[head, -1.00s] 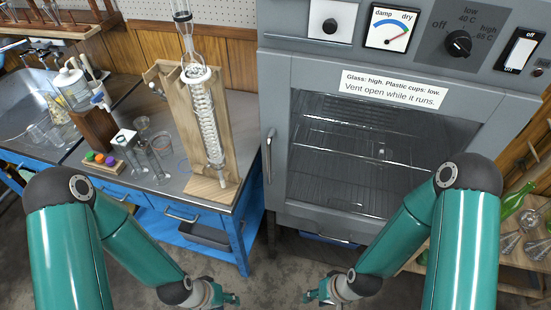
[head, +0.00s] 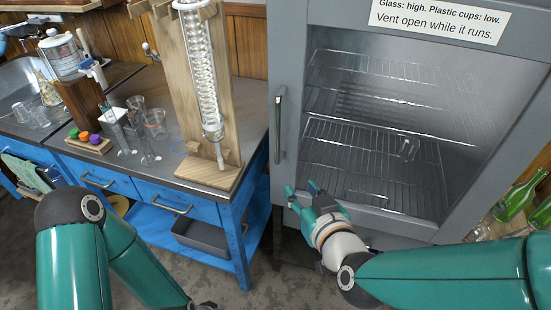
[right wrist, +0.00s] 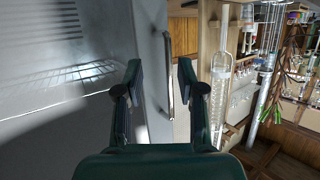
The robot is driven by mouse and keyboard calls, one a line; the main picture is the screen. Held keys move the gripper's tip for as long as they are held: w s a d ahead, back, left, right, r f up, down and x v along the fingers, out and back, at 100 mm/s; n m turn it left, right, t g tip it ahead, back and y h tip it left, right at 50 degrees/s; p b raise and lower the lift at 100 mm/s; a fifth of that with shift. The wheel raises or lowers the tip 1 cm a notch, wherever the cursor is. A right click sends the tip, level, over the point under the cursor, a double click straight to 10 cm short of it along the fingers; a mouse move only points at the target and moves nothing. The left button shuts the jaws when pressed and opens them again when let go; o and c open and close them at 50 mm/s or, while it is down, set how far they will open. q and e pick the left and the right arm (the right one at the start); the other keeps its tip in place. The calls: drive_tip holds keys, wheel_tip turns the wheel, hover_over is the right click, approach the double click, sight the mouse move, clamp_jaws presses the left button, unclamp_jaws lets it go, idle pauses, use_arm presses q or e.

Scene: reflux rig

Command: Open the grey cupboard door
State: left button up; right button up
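The grey cupboard (head: 455,28) has a door with a large glass window (head: 372,130), and the door looks shut. Its upright metal handle (head: 279,125) is on the door's left edge. My right gripper (head: 302,189) is open and empty, below and slightly right of the handle in the head view. In the right wrist view the handle (right wrist: 169,75) shows between the two spread fingers of the right gripper (right wrist: 160,75), ahead of them and apart.
A blue bench (head: 238,225) stands left of the cupboard, with a wooden stand (head: 208,172) holding a glass coil condenser (head: 200,70) near its corner. Glassware stands beside it. Green bottles (head: 520,195) are at the right. The floor before the cupboard is clear.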

sight(279, 129)
use_arm(q)
wheel_tip(279, 129, down, 6)
drive_tip(key=b, duration=0.4)
use_arm(e)
drive_tip(key=s+r+t, duration=0.4)
drive_tip(key=r, duration=0.3)
drive_tip(key=shift+y, duration=0.4)
drive_tip(key=p+x, duration=0.4)
drive_tip(key=x, duration=1.3)
drive_tip(key=shift+a+f, duration=0.1)
drive_tip(key=shift+a, duration=0.1)
use_arm(q)
wheel_tip(279, 129, up, 4)
drive_tip(key=shift+r, duration=0.1)
use_arm(e)
clamp_jaws()
